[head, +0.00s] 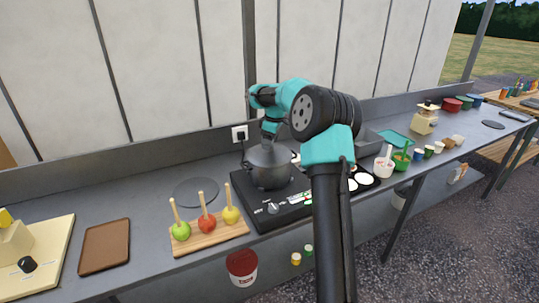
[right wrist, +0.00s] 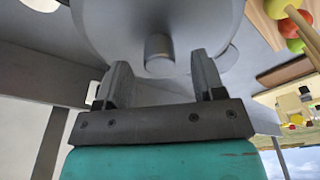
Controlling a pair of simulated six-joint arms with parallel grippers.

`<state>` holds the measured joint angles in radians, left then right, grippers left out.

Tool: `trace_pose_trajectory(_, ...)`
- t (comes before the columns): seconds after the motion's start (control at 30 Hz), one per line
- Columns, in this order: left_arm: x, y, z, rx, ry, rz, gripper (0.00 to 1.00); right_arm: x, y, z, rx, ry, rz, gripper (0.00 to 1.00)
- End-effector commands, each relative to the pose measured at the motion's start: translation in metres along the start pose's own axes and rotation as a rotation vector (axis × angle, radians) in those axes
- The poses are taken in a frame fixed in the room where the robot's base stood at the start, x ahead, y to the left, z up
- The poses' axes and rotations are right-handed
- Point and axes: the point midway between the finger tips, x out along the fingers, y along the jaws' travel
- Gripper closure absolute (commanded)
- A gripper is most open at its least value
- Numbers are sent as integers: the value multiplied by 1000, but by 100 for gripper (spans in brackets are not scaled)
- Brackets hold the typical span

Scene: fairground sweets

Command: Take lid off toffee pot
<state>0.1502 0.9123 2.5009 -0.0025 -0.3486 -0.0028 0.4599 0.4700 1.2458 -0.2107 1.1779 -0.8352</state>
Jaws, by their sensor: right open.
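The grey toffee pot (head: 271,176) stands on the black hob. Its grey lid (head: 268,155) sits on top. My right gripper (head: 271,138) is directly over the lid, pointing down, its fingers partly lost against the pot in the head view. In the right wrist view the lid (right wrist: 115,25) fills the top, with its short round knob (right wrist: 159,55) between the tips of my open right gripper (right wrist: 161,72). A gap shows on each side of the knob. My left gripper is not in view.
The black hob (head: 262,212) has a control knob in front. A dark round disc (head: 197,192) lies left of the hob on the counter. A wooden board (head: 210,238) with three apples on sticks stands in front. A brown tray (head: 105,246) is further left.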

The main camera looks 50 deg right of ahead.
Motion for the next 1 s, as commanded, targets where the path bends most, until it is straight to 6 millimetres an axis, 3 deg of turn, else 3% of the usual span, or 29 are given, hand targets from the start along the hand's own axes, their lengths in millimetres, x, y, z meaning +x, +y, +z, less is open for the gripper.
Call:
trace_pose_trajectory(0.2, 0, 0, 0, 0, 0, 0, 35, 20, 0, 1, 1, -1, 1, 37)
trace_pose_trajectory(0.67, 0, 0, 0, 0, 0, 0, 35, 20, 0, 0, 1, 0, 1, 37)
trace_pose_trajectory(1.0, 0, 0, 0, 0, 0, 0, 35, 20, 0, 0, 1, 0, 1, 69)
